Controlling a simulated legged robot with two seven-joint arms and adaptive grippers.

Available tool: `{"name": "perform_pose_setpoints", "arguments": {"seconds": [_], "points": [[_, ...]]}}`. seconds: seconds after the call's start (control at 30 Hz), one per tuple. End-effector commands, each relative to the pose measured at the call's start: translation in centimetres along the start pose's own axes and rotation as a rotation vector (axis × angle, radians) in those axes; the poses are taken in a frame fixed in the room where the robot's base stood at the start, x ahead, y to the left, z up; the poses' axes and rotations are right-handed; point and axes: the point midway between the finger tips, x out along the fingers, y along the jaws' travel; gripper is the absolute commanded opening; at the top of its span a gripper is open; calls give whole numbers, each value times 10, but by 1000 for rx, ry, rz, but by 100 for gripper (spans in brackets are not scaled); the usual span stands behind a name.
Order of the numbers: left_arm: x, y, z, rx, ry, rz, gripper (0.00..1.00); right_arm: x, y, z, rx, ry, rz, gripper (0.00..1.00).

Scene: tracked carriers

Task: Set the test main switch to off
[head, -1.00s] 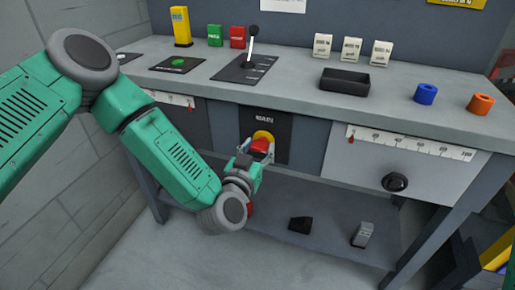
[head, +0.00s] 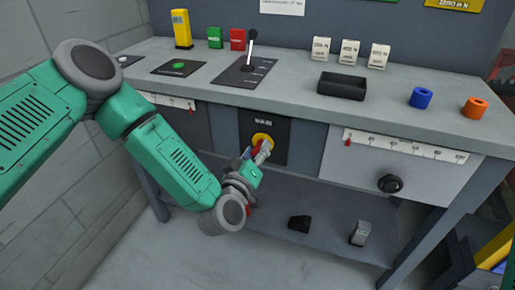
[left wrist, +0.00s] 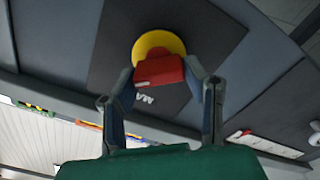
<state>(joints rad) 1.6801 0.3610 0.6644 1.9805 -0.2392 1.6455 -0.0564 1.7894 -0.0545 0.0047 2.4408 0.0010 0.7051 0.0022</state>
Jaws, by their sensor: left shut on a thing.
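The main switch is a red handle on a yellow disc (head: 261,139), set in a dark panel marked MAIN (head: 277,127) on the front of the bench. In the left wrist view the red handle (left wrist: 159,71) lies between my fingers, with the yellow disc (left wrist: 158,42) behind it. My left gripper (head: 258,156) is at the switch and shut on the red handle; it also shows in the left wrist view (left wrist: 165,85). In the head view the gripper hides part of the handle. My right gripper is not in view.
A black knob (head: 390,183) is on the front panel to the right. A lower shelf (head: 330,215) holds small blocks.

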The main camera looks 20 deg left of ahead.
Motion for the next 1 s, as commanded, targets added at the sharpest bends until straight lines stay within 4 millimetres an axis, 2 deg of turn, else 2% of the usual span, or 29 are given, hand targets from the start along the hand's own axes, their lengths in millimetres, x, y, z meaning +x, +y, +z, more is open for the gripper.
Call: {"name": "perform_pose_setpoints", "arguments": {"seconds": [0.6, 1.0], "points": [[-3, -7, 6, -573, -12, -12, 11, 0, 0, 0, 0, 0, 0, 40], [-3, -8, 7, -818, -12, -13, 11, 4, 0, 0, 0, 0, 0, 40]]}}
